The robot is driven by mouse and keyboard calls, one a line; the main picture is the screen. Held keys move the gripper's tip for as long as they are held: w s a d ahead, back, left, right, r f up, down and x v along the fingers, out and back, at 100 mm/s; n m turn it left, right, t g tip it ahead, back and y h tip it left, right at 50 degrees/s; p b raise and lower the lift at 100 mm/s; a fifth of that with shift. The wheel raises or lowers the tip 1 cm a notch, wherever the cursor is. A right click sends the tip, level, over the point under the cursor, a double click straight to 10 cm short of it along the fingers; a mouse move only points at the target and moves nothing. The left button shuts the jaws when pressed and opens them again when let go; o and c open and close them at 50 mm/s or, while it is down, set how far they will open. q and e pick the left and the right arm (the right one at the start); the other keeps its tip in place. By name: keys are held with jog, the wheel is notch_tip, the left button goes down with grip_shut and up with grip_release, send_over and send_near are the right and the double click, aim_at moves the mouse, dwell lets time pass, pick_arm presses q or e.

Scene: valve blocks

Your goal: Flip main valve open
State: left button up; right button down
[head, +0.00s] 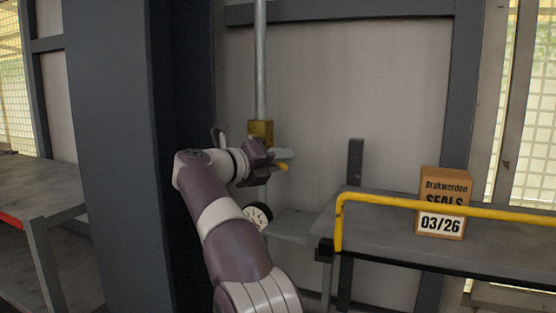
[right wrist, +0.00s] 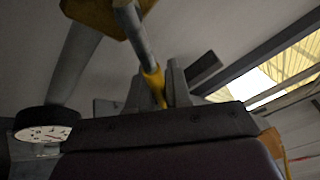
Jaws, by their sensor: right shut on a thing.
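The main valve is a brass-yellow block (head: 260,130) on a vertical grey pipe (head: 260,60) in front of the wall. In the right wrist view the valve block (right wrist: 100,14) is at the top, and a grey lever with a yellow grip (right wrist: 153,85) runs down from it. My right gripper (head: 277,160) is at the lever, just below the block. In the right wrist view its fingers (right wrist: 160,90) are on both sides of the yellow grip, shut on the lever. The yellow lever tip (head: 281,167) shows beside the fingers in the head view. My left gripper is not in view.
A round gauge (head: 258,215) sits below the valve, close to my right forearm. A dark column (head: 110,150) stands left of the arm. At right, a grey bench (head: 385,240) with a yellow rail (head: 400,202) carries a cardboard box (head: 443,203).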

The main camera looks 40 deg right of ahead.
jog(key=c, duration=1.1)
grip_release()
jog(key=shift+d, duration=0.1)
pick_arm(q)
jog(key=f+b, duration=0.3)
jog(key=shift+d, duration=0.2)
pick_arm(e)
jog(key=a, duration=1.1)
jog(key=shift+s+a+r, duration=0.35)
jog(key=shift+a, duration=0.05)
jog(key=shift+c, duration=0.2)
